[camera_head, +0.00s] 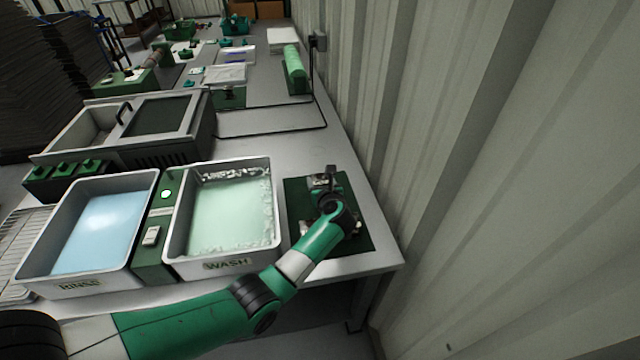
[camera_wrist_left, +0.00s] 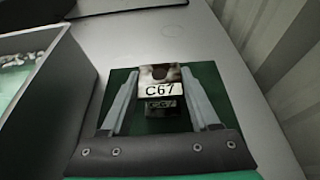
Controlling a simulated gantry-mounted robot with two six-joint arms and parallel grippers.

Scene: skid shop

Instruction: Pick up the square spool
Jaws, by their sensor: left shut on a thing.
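The square spool (camera_wrist_left: 159,74) is a worn metal block with a dark hole on top and a label reading C67. It sits between the fingers of my left gripper (camera_wrist_left: 160,84), which is shut on it, above the green mat. A second, dimmer C67 marking shows just below it. In the head view my left gripper (camera_head: 326,180) reaches over the green mat (camera_head: 296,206) at the table's right end, and my wrist partly hides the pieces there. My right gripper is in neither view.
The WASH tub (camera_head: 222,265) stands left of the mat, with the RINSE tub (camera_head: 88,287) beyond it to the left. A corrugated wall (camera_head: 480,150) runs close along the right. A black cable (camera_head: 270,134) lies on the table behind. A green roll (camera_head: 295,72) is farther back.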

